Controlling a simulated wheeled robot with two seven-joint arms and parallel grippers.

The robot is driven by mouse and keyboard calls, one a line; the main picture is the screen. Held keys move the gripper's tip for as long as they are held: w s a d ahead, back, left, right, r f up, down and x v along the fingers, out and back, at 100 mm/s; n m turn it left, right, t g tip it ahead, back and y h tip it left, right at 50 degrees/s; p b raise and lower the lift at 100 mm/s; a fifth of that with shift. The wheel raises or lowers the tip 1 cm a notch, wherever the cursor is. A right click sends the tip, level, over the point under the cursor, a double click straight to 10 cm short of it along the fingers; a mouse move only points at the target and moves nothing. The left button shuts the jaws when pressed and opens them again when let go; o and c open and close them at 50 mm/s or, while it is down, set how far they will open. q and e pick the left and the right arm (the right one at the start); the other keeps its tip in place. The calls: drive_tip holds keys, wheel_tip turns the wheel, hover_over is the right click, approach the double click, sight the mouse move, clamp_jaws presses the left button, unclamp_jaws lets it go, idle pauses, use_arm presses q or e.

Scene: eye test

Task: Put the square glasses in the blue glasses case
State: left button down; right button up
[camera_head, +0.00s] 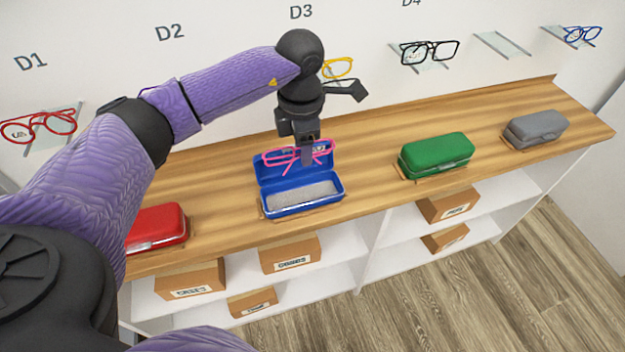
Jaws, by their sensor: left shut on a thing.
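The blue glasses case (312,207) stands open on the wooden counter, lid raised at the back, with a grey lining and no glasses resting in it. My left gripper (307,158) is shut on pink-framed glasses (282,156) and holds them above the case, in front of its raised lid. The fingers hide the middle of the frame. The pink lenses look angular, but their exact shape is hard to tell. My right gripper is not in view.
Closed red (157,224), green (436,154) and grey (536,126) cases stand along the wooden counter (228,194). Red (40,126), yellow (340,67), black (430,51) and blue glasses (582,35) sit on wall holders. Cardboard boxes (290,254) fill shelves below.

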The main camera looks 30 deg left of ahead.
use_arm(q)
wheel_tip(320, 180, down, 10)
drive_tip(key=b, duration=0.4)
drive_tip(key=shift+f, duration=0.1)
drive_tip(key=shift+c, duration=1.4)
unclamp_jaws()
drive_tip(key=shift+o, duration=0.3)
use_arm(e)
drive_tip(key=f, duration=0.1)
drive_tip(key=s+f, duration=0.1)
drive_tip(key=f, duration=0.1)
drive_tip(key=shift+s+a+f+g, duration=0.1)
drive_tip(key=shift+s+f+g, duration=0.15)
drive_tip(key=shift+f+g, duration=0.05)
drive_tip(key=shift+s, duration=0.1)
